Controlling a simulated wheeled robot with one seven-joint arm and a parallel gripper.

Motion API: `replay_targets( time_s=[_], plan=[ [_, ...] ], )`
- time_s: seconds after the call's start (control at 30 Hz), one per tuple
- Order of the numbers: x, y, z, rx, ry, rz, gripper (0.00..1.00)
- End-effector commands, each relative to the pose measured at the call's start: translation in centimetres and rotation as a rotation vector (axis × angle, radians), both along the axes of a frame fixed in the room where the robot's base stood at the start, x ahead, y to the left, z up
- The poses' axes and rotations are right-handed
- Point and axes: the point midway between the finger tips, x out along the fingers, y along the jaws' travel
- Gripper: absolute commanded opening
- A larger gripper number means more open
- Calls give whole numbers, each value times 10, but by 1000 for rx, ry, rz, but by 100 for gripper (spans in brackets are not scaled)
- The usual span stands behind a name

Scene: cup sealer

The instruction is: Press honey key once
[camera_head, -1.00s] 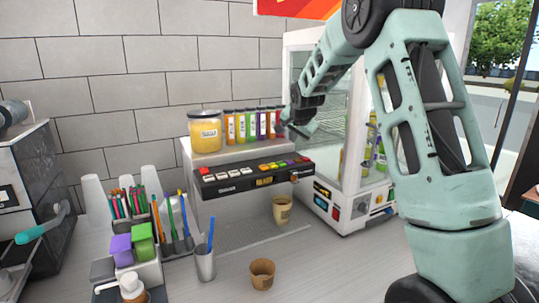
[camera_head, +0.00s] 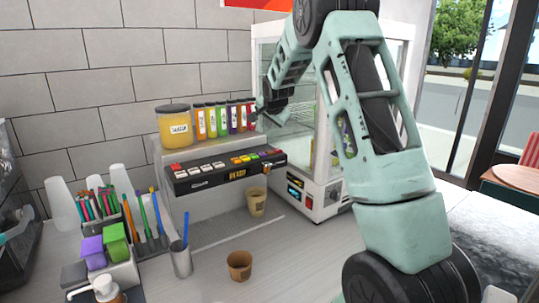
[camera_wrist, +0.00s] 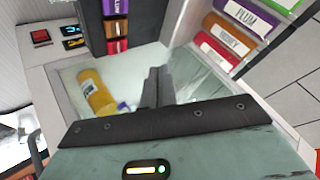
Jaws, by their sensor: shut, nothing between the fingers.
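The black key panel (camera_head: 225,173) is on the front of the grey dispenser, with white and coloured keys along its top. In the wrist view several coloured keys show on dark panel; an orange key (camera_wrist: 115,27) lies between a purple one marked PLUM and a red one, its label too small to read surely. Bottles behind include one labelled HONEY (camera_wrist: 226,36). My gripper (camera_head: 272,112) is above and behind the panel's right end, apart from the keys. In the wrist view its dark fingers (camera_wrist: 157,84) are together and empty.
A glass cabinet (camera_head: 300,165) stands right of the dispenser; a yellow bottle (camera_wrist: 96,92) shows through its glass. A yellow jar (camera_head: 174,127) sits on the dispenser.

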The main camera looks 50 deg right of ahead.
Motion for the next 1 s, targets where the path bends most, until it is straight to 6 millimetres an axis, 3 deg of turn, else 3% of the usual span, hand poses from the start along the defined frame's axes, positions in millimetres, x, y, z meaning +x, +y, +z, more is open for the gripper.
replay_targets(
  time_s=[0.43, 1.0],
  plan=[
    [0, 0, -65, 1, 1, 0, 0],
    [0, 0, -72, 1, 1, -1, 0]
  ],
)
